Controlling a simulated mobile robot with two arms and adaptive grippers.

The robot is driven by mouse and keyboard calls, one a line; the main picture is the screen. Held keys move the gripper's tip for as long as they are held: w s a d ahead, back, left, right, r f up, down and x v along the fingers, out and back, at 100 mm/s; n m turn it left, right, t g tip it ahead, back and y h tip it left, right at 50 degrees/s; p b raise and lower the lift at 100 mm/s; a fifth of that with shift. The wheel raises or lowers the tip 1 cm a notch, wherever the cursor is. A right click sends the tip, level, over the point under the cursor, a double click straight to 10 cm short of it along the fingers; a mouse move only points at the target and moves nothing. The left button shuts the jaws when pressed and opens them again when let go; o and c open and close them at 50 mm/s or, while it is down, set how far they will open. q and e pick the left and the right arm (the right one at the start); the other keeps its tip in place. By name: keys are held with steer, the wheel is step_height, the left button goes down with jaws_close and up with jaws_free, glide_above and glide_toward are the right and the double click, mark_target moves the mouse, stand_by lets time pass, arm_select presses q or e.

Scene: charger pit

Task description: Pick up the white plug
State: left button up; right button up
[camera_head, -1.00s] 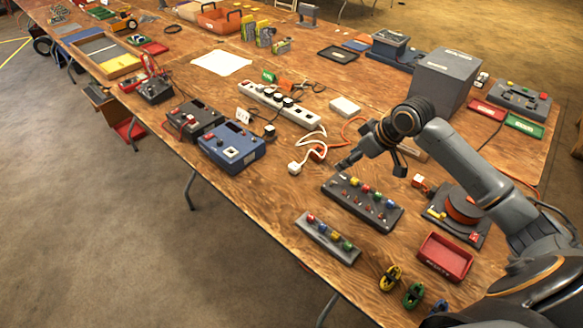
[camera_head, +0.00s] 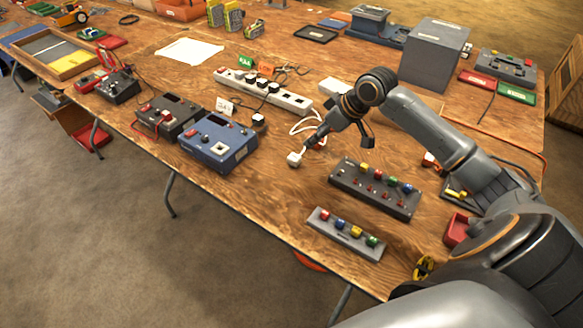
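The white plug (camera_head: 294,159) lies on the wooden table, in front of the power strip and right of the blue box. A white cable loops up behind it. My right gripper (camera_head: 308,144) points down and left at the plug, with its tip very close to it. I cannot tell whether they touch. The fingers are dark and small, so their opening is unclear. My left gripper is not in view.
A white power strip (camera_head: 262,92) with dark plugs lies behind the plug. The blue box (camera_head: 219,142) stands to its left. Grey panels with coloured knobs (camera_head: 375,188) and (camera_head: 346,234) lie to the right and front. Bare wood surrounds the plug's front side.

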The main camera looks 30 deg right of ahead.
mark_target(294, 157)
steer(key=x, duration=0.3)
steer(key=b+x, duration=0.1)
steer(key=x, duration=0.6)
steer(key=shift+s+d+f, duration=0.15)
steer(key=shift+s+f, duration=0.05)
steer(key=shift+f, duration=0.45)
steer(key=x, duration=0.5)
steer(key=shift+w+d, duration=0.2)
steer(key=shift+w, duration=0.05)
steer(key=shift+s, duration=0.1)
steer(key=shift+c, duration=0.4)
steer(key=c, duration=1.1)
steer(key=shift+r, duration=0.1)
jaws_close()
